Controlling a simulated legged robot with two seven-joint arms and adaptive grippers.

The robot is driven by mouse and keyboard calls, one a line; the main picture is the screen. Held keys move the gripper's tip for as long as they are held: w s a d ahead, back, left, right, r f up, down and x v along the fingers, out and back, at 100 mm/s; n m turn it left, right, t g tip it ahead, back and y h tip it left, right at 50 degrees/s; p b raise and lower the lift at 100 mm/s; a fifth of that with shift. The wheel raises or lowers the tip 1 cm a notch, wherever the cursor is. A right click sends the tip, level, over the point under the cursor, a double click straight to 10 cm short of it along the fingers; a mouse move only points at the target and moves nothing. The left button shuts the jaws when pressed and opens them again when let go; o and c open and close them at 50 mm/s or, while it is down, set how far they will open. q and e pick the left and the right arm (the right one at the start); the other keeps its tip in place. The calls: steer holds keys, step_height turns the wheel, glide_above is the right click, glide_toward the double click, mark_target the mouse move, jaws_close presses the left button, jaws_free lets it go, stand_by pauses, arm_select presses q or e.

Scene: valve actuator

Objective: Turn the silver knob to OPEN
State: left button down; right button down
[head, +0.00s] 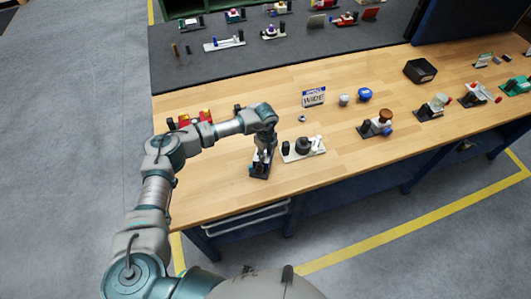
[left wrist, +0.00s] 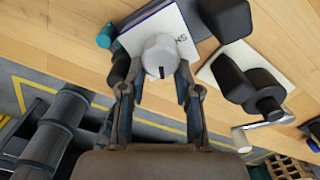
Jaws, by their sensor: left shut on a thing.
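The silver knob (left wrist: 160,53) shows in the left wrist view as a pale round cap with a dark line on its face. It sits on a white, blue-edged plate (left wrist: 181,24) with dark lettering, only partly readable. My left gripper (left wrist: 158,92) is shut on the knob, one finger on each side. In the head view my left gripper (head: 264,148) points down over the small dark-based valve unit (head: 259,171) near the table's front edge. The arm and gripper hide the knob there. My right gripper is not in view.
A white-based fixture with a black knob (head: 303,146) stands just right of the valve unit. A WIDE sign (head: 313,97) and a black box (head: 420,70) stand behind. The wooden table (head: 210,183) is bare around the front left.

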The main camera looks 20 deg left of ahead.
arm_select(q)
steer(key=c, duration=0.8)
jaws_free()
steer(key=shift+o, duration=0.2)
